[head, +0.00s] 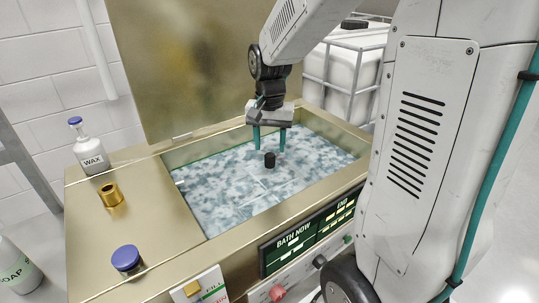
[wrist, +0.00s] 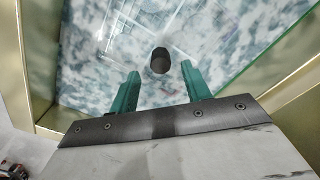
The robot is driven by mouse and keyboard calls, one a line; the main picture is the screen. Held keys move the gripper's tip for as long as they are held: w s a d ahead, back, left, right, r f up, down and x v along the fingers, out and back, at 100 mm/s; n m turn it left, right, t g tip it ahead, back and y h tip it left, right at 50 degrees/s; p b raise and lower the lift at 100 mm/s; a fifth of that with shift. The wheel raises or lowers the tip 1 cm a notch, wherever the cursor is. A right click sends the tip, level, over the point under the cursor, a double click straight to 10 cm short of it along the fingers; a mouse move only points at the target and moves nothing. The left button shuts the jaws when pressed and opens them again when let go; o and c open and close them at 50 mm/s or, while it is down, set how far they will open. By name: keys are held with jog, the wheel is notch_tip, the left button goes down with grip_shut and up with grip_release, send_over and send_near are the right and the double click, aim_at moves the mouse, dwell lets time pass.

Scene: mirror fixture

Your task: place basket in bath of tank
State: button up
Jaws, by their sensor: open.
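The tank (head: 120,240) is a brass-coloured box with its lid (head: 195,70) standing open at the back. Its bath (head: 225,190) holds cloudy blue-white liquid. A dark upright knob (head: 270,160) stands in the bath near the middle; it also shows in the wrist view (wrist: 160,62). It looks like the basket's handle, but the basket's body is not clear beneath it; only faint pale lines show in the liquid. My gripper (head: 269,148) is open above the bath, its teal fingers pointing down just over the knob. In the wrist view the fingertips (wrist: 160,72) are apart, with the knob between and slightly beyond them.
On the tank's left deck are a WAX bottle (head: 90,155), a brass ring (head: 110,196) and a blue-capped knob (head: 126,260). A SOAP bottle (head: 15,268) stands at lower left. A panel (head: 310,232) reading BATH NOW and END is in front. A caged white container (head: 345,70) stands behind.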

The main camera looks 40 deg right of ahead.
notch_tip(320, 180, up, 6)
jog(key=r, duration=0.1)
jog(key=s+a+n, duration=0.4)
jog(key=s+a, duration=0.1)
jog(key=s, duration=0.6)
jog(key=s+a+n+t, duration=0.1)
jog(key=s+a+n, duration=0.4)
jog(key=s, duration=0.5)
jog(key=shift+s+r, duration=0.4)
